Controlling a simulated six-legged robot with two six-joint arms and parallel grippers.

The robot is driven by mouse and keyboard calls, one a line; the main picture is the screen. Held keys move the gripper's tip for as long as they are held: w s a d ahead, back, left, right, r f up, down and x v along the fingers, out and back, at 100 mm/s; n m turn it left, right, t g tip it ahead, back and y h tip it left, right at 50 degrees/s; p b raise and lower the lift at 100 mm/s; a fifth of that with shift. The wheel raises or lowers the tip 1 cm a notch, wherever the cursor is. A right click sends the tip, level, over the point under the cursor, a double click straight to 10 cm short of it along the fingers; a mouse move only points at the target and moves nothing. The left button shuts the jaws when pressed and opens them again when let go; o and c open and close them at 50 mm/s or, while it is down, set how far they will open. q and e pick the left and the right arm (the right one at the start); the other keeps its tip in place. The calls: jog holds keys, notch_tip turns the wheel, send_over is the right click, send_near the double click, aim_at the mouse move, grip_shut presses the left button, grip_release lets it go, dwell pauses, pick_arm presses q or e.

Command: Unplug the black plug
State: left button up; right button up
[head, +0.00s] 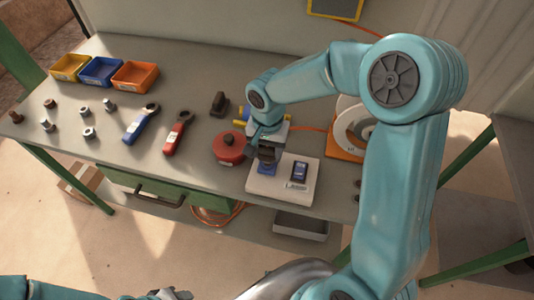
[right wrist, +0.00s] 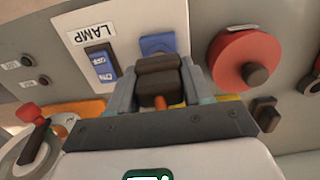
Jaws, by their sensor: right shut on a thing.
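My right gripper (head: 267,152) is shut on the black plug, over the left part of a white panel (head: 277,190). In the right wrist view the black plug (right wrist: 158,78) sits between the fingers of my right gripper (right wrist: 157,90), with an orange cable end towards me. A blue socket (right wrist: 157,43) shows just past the plug, and in the head view the socket (head: 267,169) is under the gripper. I cannot tell whether plug and socket still touch. My left gripper (head: 172,294) shows only partly at the bottom edge; its jaws are unclear.
On the panel is a blue switch (head: 299,171), labelled LAMP in the right wrist view. Close left are a red disc (head: 228,147) and a dark block (head: 219,103). A red-handled tool (head: 177,133), a blue-handled tool (head: 140,123), bolts and bins lie farther left. An orange-based reel (head: 345,153) stands right.

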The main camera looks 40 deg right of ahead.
pick_arm(q)
jog(key=shift+r+p, duration=1.05)
jog(key=shift+r, duration=0.15)
pick_arm(e)
jog(key=shift+r, duration=1.75)
